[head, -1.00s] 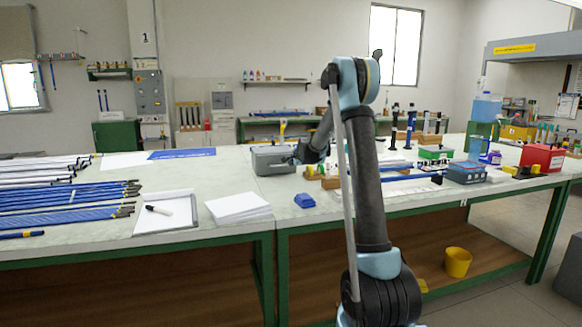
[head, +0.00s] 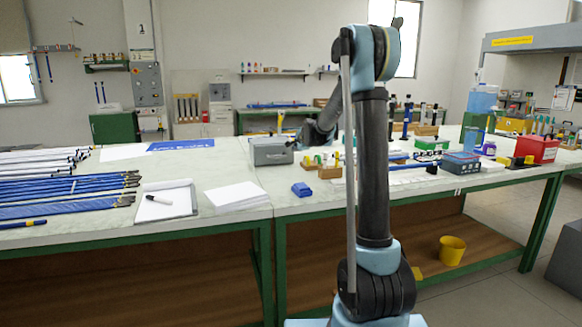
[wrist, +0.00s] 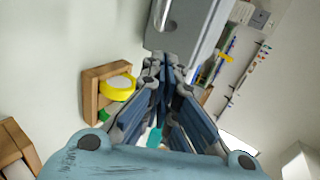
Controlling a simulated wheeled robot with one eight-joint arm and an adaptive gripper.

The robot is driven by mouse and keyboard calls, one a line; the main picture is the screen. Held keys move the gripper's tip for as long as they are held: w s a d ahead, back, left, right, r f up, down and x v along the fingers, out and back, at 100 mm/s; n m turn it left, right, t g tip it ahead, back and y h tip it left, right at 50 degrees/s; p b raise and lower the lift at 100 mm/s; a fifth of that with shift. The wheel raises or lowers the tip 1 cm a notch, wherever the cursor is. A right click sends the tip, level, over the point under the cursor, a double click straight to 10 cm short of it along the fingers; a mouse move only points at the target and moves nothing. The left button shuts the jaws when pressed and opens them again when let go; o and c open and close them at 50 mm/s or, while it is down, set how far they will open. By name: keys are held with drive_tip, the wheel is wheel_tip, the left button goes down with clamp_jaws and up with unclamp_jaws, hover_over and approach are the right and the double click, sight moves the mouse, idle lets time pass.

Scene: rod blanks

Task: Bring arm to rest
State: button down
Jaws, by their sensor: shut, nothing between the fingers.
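My arm stands upright in front of the bench in the head view, with its elbow high and the forearm pointing away over the bench. My gripper (wrist: 165,72) shows in the wrist view with its fingers together and nothing between them. A grey box (head: 270,151) sits on the bench near the gripper end in the head view. It also shows in the wrist view (wrist: 180,35), just beyond the fingertips. I cannot tell the exact gap between them.
Wooden blocks with yellow parts (head: 329,166) stand right of the grey box; one holder (wrist: 97,95) shows left of the fingers. Blue rods (head: 70,190), a clipboard (head: 167,205), a paper stack (head: 235,196) and a blue block (head: 302,189) lie on the bench (head: 225,228).

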drive_tip(key=s+d+f+n+g, duration=0.1)
drive_tip(key=s+d+n, duration=0.1)
drive_tip(key=s, duration=0.9)
drive_tip(key=s+d+n+g+h, duration=0.1)
drive_tip(key=s+d+n+g, duration=0.1)
drive_tip(key=s, duration=0.9)
drive_tip(key=s+d+f+n+g, duration=0.1)
drive_tip(key=s+d+n, duration=0.3)
drive_tip(key=s, duration=0.8)
drive_tip(key=shift+d+f+g+h, duration=0.3)
drive_tip(key=shift+d+g, duration=0.1)
drive_tip(key=shift+d, duration=0.1)
drive_tip(key=s+d+f+n+g, duration=0.1)
drive_tip(key=s+f, duration=0.3)
drive_tip(key=s, duration=0.5)
drive_tip(key=s+d+f+n+g+h, duration=0.1)
drive_tip(key=s+d+f+n+g, duration=0.1)
drive_tip(key=s+f, duration=0.3)
drive_tip(key=s+d+f+n+g, duration=0.1)
drive_tip(key=s+d+f+n, duration=0.1)
drive_tip(key=s, duration=1.2)
wheel_tip(320, 180, down, 3)
drive_tip(key=shift+r+n+h, duration=0.15)
drive_tip(key=shift+n+h, duration=0.15)
drive_tip(key=shift+n, duration=0.5)
drive_tip(key=shift+d, duration=0.1)
drive_tip(key=shift+w+f, duration=0.2)
drive_tip(key=shift+w, duration=0.15)
